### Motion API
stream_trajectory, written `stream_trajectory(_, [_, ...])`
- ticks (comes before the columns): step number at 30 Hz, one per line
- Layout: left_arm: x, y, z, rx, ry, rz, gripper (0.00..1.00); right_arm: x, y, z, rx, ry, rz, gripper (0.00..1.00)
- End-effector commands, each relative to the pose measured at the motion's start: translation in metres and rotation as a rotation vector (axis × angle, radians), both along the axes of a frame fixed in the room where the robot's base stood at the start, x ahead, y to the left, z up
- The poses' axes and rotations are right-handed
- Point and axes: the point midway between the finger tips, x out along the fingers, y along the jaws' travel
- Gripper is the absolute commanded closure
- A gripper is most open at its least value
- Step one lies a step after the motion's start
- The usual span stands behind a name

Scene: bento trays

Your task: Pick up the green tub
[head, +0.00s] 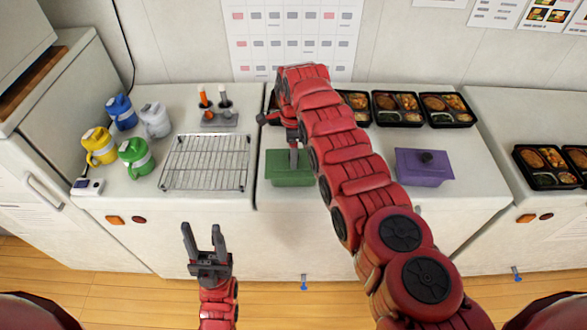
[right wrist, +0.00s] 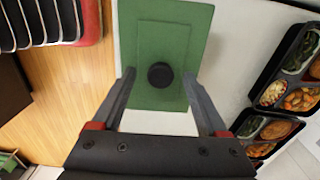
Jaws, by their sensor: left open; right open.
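The green tub (head: 287,178) stands on the middle counter, near its front edge, with its back part hidden by my right gripper. In the right wrist view the tub (right wrist: 158,35) shows a green lid with a round black knob (right wrist: 161,75). My right gripper (head: 294,158) points down at the tub in the head view. In the right wrist view its open fingers (right wrist: 158,76) lie on either side of the knob, with nothing held. Whether they touch the lid, I cannot tell. My left gripper (head: 204,235) is open and empty in front of the counter.
A purple tub (head: 424,171) stands to the right. Bento trays (head: 397,122) line the counter's back, partly behind my right arm. The counter between the two tubs is partly covered by my arm.

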Motion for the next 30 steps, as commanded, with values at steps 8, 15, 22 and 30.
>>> stream_trajectory(8, [0.0,0.0,0.0001,0.0,0.0,0.0,0.5,0.0002,0.0002,-0.0028,0.0,-0.001,0.0,0.31])
stream_trajectory(15, [0.0,0.0,0.0001,0.0,0.0,0.0,0.5,0.0002,0.0002,-0.0026,0.0,-0.001,0.0,0.74])
stream_trajectory(22, [0.0,0.0,0.0001,0.0,0.0,0.0,0.5,0.0002,0.0002,-0.0025,0.0,-0.001,0.0,1.0])
stream_trajectory(30, [0.0,0.0,0.0001,0.0,0.0,0.0,0.5,0.0003,0.0001,-0.0024,0.0,-0.001,0.0,1.0])
